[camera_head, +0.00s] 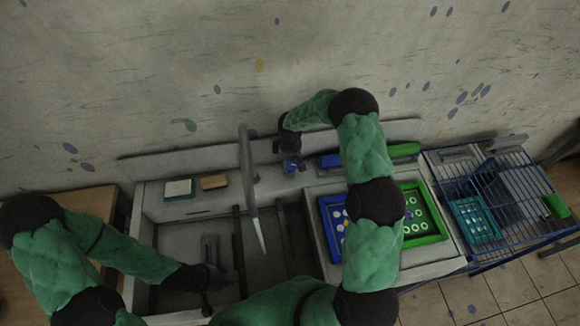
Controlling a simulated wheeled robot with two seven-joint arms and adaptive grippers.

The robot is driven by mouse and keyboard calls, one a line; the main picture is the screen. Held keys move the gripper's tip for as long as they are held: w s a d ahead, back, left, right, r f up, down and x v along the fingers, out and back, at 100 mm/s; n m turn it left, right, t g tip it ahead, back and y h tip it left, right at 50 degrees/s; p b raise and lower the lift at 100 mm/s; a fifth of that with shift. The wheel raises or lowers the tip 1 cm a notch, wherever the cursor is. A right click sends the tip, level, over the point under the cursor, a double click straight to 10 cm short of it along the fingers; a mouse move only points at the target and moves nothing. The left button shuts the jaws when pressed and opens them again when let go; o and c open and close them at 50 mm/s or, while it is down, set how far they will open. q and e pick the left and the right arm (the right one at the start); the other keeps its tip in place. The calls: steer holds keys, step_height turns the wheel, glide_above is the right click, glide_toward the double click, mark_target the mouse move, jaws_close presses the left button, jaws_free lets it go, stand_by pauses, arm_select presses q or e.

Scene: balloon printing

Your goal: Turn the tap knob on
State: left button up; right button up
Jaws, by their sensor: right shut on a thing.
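The metal tap (249,175) rises at the back of the sink, with its spout pointing down over the basin. My right gripper (290,161) reaches over from the right and points down just right of the tap.
A sponge (214,182) and a pale block on a green dish (179,188) lie on the sink's back ledge. Blue (328,216) and green (423,227) trays stand right of the basin, partly behind my right arm. A blue wire rack (505,190) is at the far right.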

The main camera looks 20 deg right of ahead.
mark_target(291, 164)
steer(key=n+b, duration=0.1)
steer(key=n, duration=0.4)
steer(key=shift+s+f+b, duration=0.15)
steer(key=shift+b, duration=0.2)
steer(key=shift+n, duration=0.3)
steer(key=o, duration=1.2)
steer(key=shift+c, duration=0.2)
steer(key=shift+d, duration=0.1)
steer(key=shift+r, duration=0.25)
steer(key=shift+r, duration=0.3)
step_height(291, 164, up, 11)
steer(key=shift+r, duration=0.1)
